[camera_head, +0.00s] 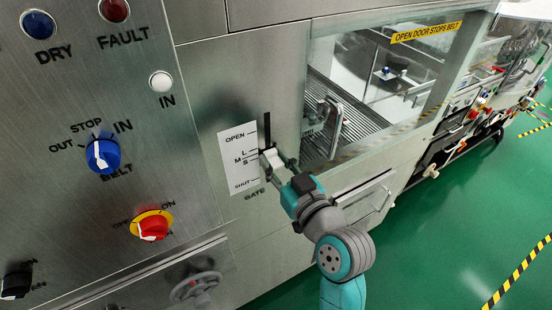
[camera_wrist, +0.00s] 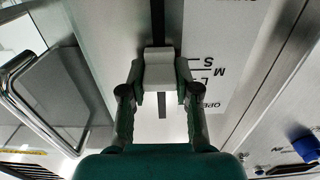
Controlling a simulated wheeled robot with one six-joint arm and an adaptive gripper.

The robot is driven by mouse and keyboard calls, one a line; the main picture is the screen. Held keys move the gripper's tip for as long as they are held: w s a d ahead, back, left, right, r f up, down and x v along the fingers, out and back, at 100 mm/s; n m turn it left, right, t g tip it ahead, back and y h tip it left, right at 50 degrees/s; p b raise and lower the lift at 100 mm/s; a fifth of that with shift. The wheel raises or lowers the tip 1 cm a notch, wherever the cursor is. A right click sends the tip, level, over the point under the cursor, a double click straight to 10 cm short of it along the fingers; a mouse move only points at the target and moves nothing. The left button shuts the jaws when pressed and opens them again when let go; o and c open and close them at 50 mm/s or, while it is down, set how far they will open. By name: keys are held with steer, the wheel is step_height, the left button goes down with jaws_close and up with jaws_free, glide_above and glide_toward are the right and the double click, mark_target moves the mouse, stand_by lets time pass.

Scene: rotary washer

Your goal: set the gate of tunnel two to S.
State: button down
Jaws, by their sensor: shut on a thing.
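The gate scale is a white plate (camera_head: 235,165) marked OPEN, L, M, S and SHUT from top to bottom, with GATE printed below. It also shows upside down in the wrist view (camera_wrist: 222,40). A dark vertical slot (camera_head: 267,128) runs along its right side. The pale gate handle (camera_wrist: 159,70) sits on this slot, level with the close-set M and S marks; which one it meets exactly I cannot tell. My gripper (camera_wrist: 159,80) is shut on the handle, one finger on each side. In the head view my gripper (camera_head: 274,160) partly hides the handle.
Left of the gate is a panel with a blue belt knob (camera_head: 103,156), a red knob on yellow (camera_head: 152,225) and lamps. A handwheel (camera_head: 195,288) is below. A window (camera_head: 375,80) and a bar handle (camera_head: 375,200) lie right. Green floor (camera_head: 450,220) is open at right.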

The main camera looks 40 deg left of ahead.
steer(key=c, duration=0.8)
jaws_free()
steer(key=shift+c, duration=0.2)
steer(key=v, duration=1.2)
